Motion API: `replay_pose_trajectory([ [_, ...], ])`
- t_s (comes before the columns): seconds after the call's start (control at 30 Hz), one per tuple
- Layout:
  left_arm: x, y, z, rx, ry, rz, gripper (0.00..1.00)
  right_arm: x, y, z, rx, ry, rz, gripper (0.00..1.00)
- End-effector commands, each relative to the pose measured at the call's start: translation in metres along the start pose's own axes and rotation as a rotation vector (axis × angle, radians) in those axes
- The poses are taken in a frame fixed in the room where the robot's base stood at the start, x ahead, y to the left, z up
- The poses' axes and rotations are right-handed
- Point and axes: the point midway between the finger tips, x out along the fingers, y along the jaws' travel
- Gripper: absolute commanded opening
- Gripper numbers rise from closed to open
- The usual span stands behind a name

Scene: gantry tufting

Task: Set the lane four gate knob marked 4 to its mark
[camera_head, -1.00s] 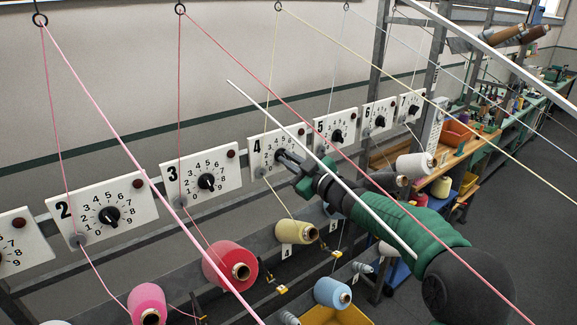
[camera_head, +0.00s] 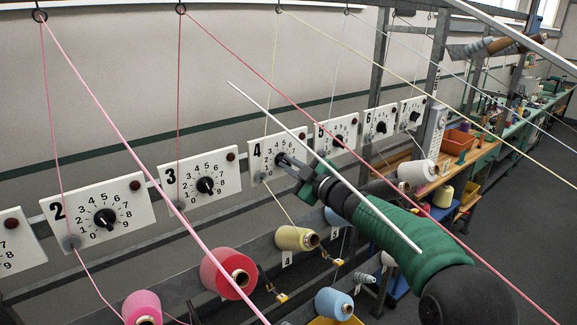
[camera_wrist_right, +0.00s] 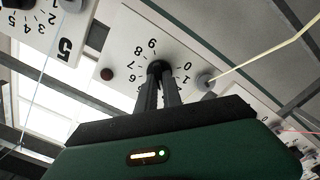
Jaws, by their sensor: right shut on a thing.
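The lane four panel (camera_head: 258,152) is a white plate marked 4 with a ring of digits, mounted on a rail. Its black knob (camera_head: 282,159) is mostly hidden by my right gripper (camera_head: 290,164) in the head view. In the right wrist view the fingers of my right gripper (camera_wrist_right: 158,84) are shut on the dark knob (camera_wrist_right: 158,67). The digits (camera_wrist_right: 152,44) show upside down around it. The knob's pointer is covered, so its setting cannot be read. My left gripper is not in view.
Similar panels stand on both sides, with the lane three panel (camera_head: 200,180) at left and the lane five panel (camera_head: 337,134) at right. Taut yarns and a white rod (camera_head: 330,170) cross before them. Yarn cones, including a red one (camera_head: 226,272), sit below.

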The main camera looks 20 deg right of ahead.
Motion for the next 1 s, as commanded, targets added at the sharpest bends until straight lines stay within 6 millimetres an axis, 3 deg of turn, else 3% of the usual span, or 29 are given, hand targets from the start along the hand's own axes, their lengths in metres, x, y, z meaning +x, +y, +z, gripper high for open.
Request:
replay_pose_trajectory([
  [0.03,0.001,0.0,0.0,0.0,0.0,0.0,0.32,0.0,-0.006,0.007,0.003,-0.011,-0.01,0.11],
  [0.2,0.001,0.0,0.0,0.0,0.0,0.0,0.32,0.0,-0.005,0.005,0.003,-0.009,-0.008,0.32],
  [0.57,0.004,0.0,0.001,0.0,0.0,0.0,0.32,-0.005,-0.003,0.004,0.001,-0.005,-0.003,0.32],
  [0.67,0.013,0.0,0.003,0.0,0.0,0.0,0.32,-0.022,-0.004,0.006,0.0,-0.006,-0.001,0.32],
  [1.0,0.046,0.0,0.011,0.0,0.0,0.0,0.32,-0.121,-0.004,0.007,0.0,-0.008,0.0,0.32],
])
